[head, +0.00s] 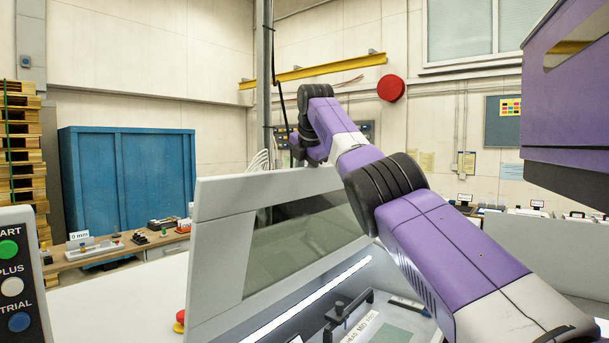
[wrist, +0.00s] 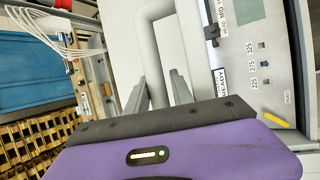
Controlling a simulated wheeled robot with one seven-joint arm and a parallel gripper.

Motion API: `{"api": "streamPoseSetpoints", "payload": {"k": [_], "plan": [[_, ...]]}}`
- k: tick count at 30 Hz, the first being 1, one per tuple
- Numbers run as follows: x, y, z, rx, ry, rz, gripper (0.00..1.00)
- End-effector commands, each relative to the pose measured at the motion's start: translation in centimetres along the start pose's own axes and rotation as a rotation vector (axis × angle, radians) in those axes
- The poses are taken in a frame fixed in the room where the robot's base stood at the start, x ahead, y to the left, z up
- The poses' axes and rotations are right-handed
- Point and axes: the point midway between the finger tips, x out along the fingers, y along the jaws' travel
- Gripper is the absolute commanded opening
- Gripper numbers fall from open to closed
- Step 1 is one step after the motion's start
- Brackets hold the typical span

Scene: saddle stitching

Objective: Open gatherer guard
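The gatherer guard (head: 222,230), a light grey frame with a dark see-through window (head: 310,235), stands steeply tilted in the middle of the head view. A lit strip and part of the machine bed show below and to its right. My arm reaches over the guard's right part. My gripper is hidden from the head view. In the wrist view, its two grey fingers (wrist: 160,88) are apart, on either side of a pale grey bent tube handle (wrist: 153,45). I cannot see clear finger contact with the tube.
A control panel (head: 15,275) with green, white and blue buttons stands at the left edge. A purple housing (head: 565,90) is at the upper right. Behind are a workbench (head: 110,258), a blue cabinet (head: 128,185) and stacked pallets (head: 25,150). Pallets also show in the wrist view (wrist: 35,135).

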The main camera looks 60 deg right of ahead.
Motion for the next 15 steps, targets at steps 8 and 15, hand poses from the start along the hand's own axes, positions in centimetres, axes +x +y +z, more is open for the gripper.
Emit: {"api": "streamPoseSetpoints", "payload": {"k": [8, 15], "plan": [[-0.3, 0.1, 0.2, 0.002, -0.004, 0.004, 0.31], [-1.1, 0.2, 0.3, 0.002, -0.007, 0.009, 0.31]]}}
